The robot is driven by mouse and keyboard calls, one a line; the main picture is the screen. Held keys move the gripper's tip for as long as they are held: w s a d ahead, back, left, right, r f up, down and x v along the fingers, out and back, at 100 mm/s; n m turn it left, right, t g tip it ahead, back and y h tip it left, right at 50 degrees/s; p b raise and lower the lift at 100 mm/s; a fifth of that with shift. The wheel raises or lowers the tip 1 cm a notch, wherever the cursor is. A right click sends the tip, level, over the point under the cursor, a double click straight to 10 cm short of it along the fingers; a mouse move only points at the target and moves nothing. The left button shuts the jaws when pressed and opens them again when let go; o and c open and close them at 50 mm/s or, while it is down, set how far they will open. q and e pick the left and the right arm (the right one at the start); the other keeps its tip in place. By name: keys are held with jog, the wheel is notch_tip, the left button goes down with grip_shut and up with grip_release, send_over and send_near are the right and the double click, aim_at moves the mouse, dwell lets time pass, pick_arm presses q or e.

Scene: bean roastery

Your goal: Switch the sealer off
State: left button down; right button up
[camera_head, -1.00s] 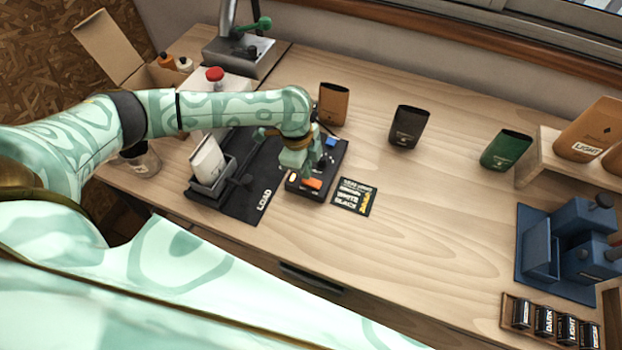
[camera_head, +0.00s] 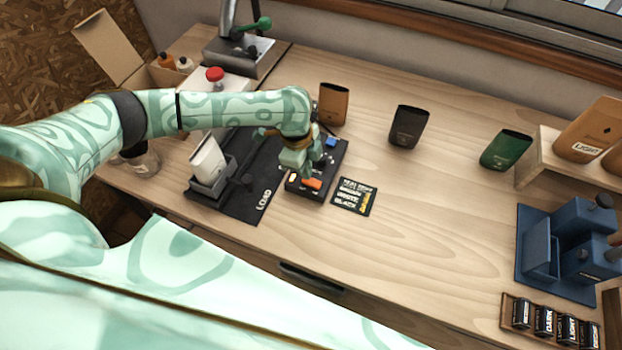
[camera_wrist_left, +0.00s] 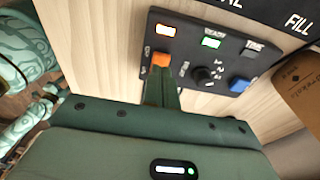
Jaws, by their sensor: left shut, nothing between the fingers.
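The sealer's black control box (camera_head: 334,168) stands on the bench, and its panel (camera_wrist_left: 184,66) fills the top of the left wrist view. The panel has an orange switch (camera_wrist_left: 160,60), a black knob (camera_wrist_left: 203,75) and a blue button (camera_wrist_left: 239,84). An orange lamp (camera_wrist_left: 165,30) and a green lamp (camera_wrist_left: 211,43) are lit; a third lamp (camera_wrist_left: 252,54) is dark. My left gripper (camera_head: 305,172) is shut and empty, its tips (camera_wrist_left: 161,84) right by the orange switch. I cannot tell whether they touch it. My right gripper is not in view.
A white bag (camera_head: 208,160) stands in a dark holder on the black mat (camera_head: 240,203), left of the box. A small printed card (camera_head: 354,197) lies to its right. Brown (camera_head: 333,104), black (camera_head: 408,126) and green (camera_head: 506,150) bags stand behind. The bench's front middle is clear.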

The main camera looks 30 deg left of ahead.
pick_arm(q)
jog(key=shift+f+b, duration=0.4)
jog(key=shift+f, duration=0.45)
dwell(0.4)
notch_tip(320, 180, up, 7)
jog(key=p, duration=0.8)
jog(key=shift+p, duration=0.3)
jog(key=shift+s+f, duration=0.1)
